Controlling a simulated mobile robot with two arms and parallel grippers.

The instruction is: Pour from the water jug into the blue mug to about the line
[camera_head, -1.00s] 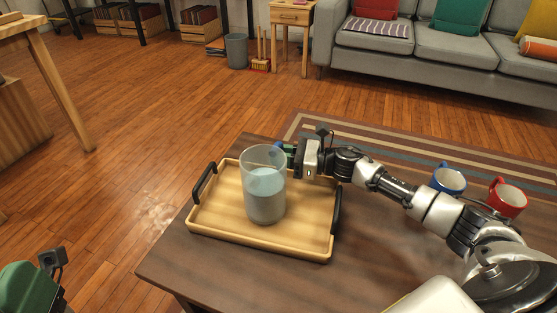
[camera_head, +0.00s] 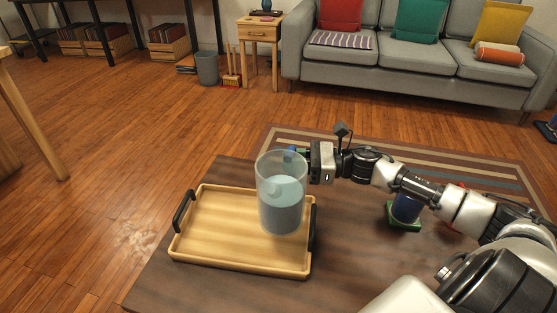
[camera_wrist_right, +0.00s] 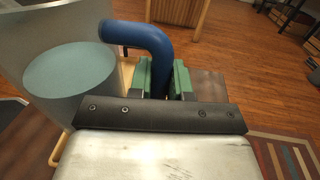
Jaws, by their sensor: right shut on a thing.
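The clear water jug (camera_head: 281,200) holds greyish-blue water and appears raised over the tray's right side, roughly upright. My right gripper (camera_head: 303,160) is shut on its blue handle, which curves between the green fingers in the right wrist view (camera_wrist_right: 161,80). The jug body (camera_wrist_right: 70,75) fills the left of that view. The blue mug (camera_head: 406,208) stands on a green base on the table, right of the jug and partly hidden by my right arm. Its inside and any line are hidden. My left gripper is not in view.
A wooden tray (camera_head: 185,248) with dark handles lies on the dark table (camera_head: 345,245). Red parts, likely the red mug (camera_head: 453,229), show behind my right arm. Table between tray and blue mug is clear. A striped rug and grey sofa (camera_head: 355,68) are beyond.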

